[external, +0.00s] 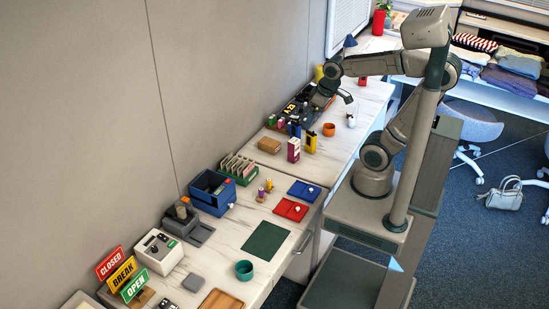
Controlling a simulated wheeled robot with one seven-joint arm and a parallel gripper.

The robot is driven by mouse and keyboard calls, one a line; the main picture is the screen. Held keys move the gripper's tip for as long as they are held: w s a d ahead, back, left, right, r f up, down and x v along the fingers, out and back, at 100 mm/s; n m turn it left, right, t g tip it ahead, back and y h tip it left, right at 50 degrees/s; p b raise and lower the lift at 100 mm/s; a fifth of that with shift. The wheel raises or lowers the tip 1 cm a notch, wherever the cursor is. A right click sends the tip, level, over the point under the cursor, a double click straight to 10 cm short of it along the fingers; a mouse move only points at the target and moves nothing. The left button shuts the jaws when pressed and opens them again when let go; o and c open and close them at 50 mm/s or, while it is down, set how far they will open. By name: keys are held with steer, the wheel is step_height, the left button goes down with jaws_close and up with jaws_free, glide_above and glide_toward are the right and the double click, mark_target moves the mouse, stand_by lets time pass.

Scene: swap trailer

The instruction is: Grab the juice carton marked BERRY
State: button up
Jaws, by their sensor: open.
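A magenta-and-white carton (293,149) stands upright on the white marbled counter. A yellow-and-dark carton (311,142) stands just to its right and behind. Their lettering is too small to read, so I cannot tell which one is marked BERRY. My gripper (335,99) is open over the far part of the counter, behind and to the right of both cartons and apart from them. I cannot make out anything between its fingers.
An orange cup (328,129) stands right of the cartons, and a wooden block (270,145) lies to their left. Small blue items (294,129) stand close behind them. A dark tray (296,113) runs along the wall.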

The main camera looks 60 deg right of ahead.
steer(key=shift+s+a+f, duration=0.2)
steer(key=shift+s, duration=0.3)
steer(key=shift+s+a+f, duration=0.15)
steer(key=shift+s, duration=0.3)
steer(key=c, duration=0.6)
steer(key=shift+c, duration=0.2)
steer(key=m+g+b, duration=0.2)
steer(key=g+b, duration=0.1)
steer(key=b, duration=0.3)
glide_toward(294, 141)
steer(key=shift+w+f, duration=0.2)
steer(key=shift+w, duration=0.1)
step_height(294, 141, down, 8)
steer(key=shift+d+f, duration=0.1)
steer(key=shift+f, duration=0.1)
steer(key=shift+d+f+p, duration=0.2)
steer(key=shift+f+p, duration=0.55)
steer(key=shift+f, duration=1.9)
